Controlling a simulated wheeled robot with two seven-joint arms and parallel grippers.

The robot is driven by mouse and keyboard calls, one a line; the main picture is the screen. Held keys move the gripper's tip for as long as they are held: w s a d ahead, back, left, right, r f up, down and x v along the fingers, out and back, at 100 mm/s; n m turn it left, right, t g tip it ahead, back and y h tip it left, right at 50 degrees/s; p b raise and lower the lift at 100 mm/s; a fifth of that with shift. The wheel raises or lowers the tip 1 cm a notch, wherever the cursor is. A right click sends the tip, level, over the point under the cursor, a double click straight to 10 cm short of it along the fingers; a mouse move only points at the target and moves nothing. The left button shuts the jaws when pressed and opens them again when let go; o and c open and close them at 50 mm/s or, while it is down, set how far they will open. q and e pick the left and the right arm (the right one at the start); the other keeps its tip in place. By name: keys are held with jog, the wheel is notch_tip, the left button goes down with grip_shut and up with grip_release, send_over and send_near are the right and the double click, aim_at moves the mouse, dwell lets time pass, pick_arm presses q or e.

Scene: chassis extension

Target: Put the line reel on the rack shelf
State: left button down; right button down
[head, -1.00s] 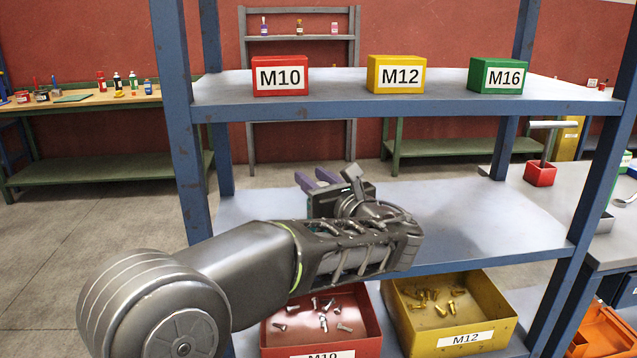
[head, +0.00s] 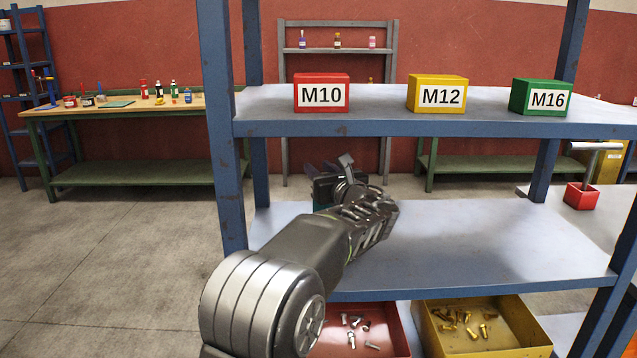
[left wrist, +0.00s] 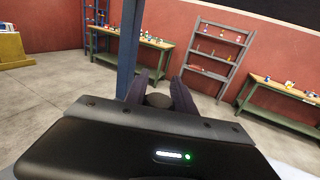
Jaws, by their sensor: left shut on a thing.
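The rack shelf (head: 480,240) is the bare grey middle level of a blue-post rack in the head view. My left gripper (head: 320,172) is over the left part of this shelf, below the upper shelf, its purple-grey fingers pointing away from me. In the left wrist view the fingers (left wrist: 160,92) are shut on a dark round thing, the line reel (left wrist: 158,101), of which only a small part shows. My right gripper is not in view.
The upper shelf (head: 400,122) holds red M10 (head: 321,93), yellow M12 (head: 437,94) and green M16 (head: 541,97) boxes. The left front post (head: 219,130) stands close beside my arm. Bolt bins (head: 485,330) sit below. The middle shelf's right side is clear.

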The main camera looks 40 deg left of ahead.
aim_at(325, 207)
pick_arm(q)
jog(key=shift+w+a+f+b, duration=0.1)
jog(key=shift+a+f+b, duration=0.1)
jog(key=shift+f, duration=0.65)
jog(key=shift+w+a+f+b, duration=0.1)
jog(key=shift+a+f, duration=0.05)
jog(key=shift+f, duration=0.8)
jog(key=c, duration=1)
grip_release()
jog(key=shift+c, duration=0.2)
jog(key=v, duration=1.2)
